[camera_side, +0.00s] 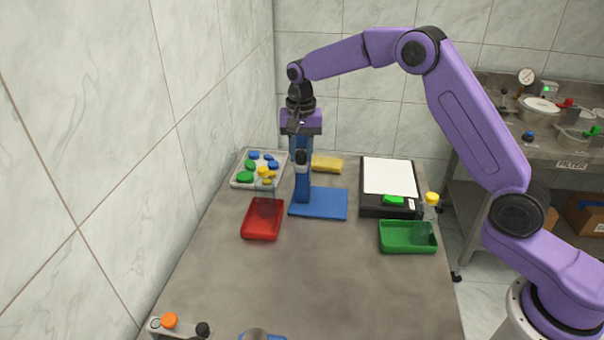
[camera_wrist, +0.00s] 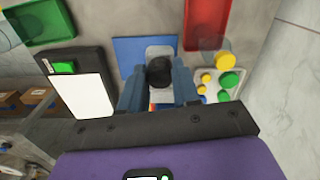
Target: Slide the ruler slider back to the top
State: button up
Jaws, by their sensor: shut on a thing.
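The blue ruler stand has a flat base (camera_side: 325,204) on the table and an upright blue column (camera_side: 303,186). The slider, a grey piece with a black knob (camera_side: 301,158), is on the upper part of the column in the side view. My gripper (camera_side: 301,148) points down at the column and is shut on the slider. In the wrist view, the black knob (camera_wrist: 160,72) sits between my two blue fingers, with the grey plate (camera_wrist: 160,51) behind it. The column's top is hidden by my gripper.
A black-framed scale (camera_side: 389,213) and a green tray (camera_side: 407,250) are at right. A yellow sponge (camera_side: 327,167) lies behind. The table's middle front is clear.

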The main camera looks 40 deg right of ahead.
jog(key=shift+r, duration=1.35)
jog(key=o, duration=0.8)
jog(key=shift+o, duration=0.2)
notch_tip(320, 180, up, 8)
